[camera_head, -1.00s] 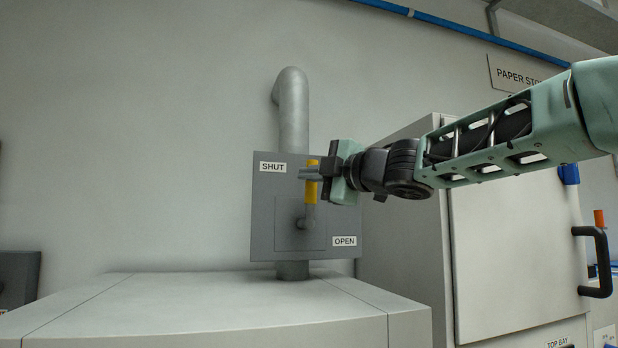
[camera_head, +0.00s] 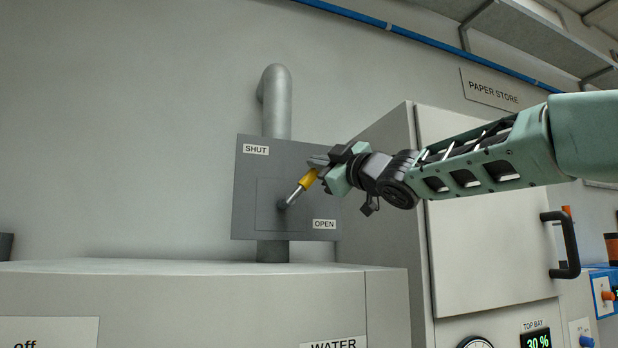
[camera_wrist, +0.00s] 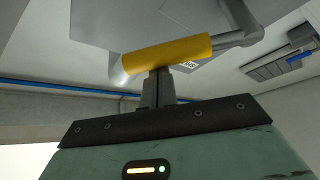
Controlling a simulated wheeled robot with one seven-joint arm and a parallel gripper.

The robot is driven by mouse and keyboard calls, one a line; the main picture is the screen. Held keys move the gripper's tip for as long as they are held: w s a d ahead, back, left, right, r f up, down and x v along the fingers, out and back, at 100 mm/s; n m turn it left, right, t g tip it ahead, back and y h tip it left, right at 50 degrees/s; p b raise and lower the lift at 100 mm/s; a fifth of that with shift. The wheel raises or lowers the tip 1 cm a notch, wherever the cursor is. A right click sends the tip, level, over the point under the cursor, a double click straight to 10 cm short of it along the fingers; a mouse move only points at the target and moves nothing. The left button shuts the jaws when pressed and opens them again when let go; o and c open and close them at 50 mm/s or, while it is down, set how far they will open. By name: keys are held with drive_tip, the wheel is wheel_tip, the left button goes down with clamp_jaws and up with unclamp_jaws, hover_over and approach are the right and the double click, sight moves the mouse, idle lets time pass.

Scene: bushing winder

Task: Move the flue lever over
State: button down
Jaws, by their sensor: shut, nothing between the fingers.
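The flue lever (camera_head: 306,181) has a yellow grip and a grey rod on a pivot. It leans up and to the right from the pivot, between the SHUT label (camera_head: 256,149) at upper left and the OPEN label (camera_head: 324,224) at lower right. My gripper (camera_head: 317,162) is shut, with its fingertips at the upper end of the yellow grip. In the wrist view, the yellow grip (camera_wrist: 168,54) lies across the tips of my closed fingers (camera_wrist: 157,88), not between them. Contact looks likely, but the exact touching point is hidden.
The grey flue plate (camera_head: 247,205) sits on a vertical pipe (camera_head: 277,105) above a pale cabinet (camera_head: 180,300). A taller cabinet with a black door handle (camera_head: 568,245) stands at right, behind my arm. The wall left of the plate is clear.

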drive_tip(key=w+d+f+m+t+h+b, duration=0.1)
drive_tip(key=d+f+m+t+h+b, duration=0.1)
drive_tip(key=f+m+b, duration=0.3)
drive_tip(key=shift+d+m+t+b, duration=0.8)
drive_tip(key=shift+m+b, duration=0.3)
drive_tip(key=shift+b, duration=0.95)
drive_tip(key=shift+f, duration=0.15)
wheel_tip(320, 180, up, 5)
drive_tip(key=s+p, duration=0.1)
drive_tip(key=p, duration=0.2)
drive_tip(key=a+f+b+v, duration=0.1)
drive_tip(key=b+v, duration=0.4)
drive_tip(key=v, duration=0.5)
drive_tip(key=shift+s+a, duration=0.2)
drive_tip(key=shift+a, duration=0.05)
drive_tip(key=shift+f, duration=0.15)
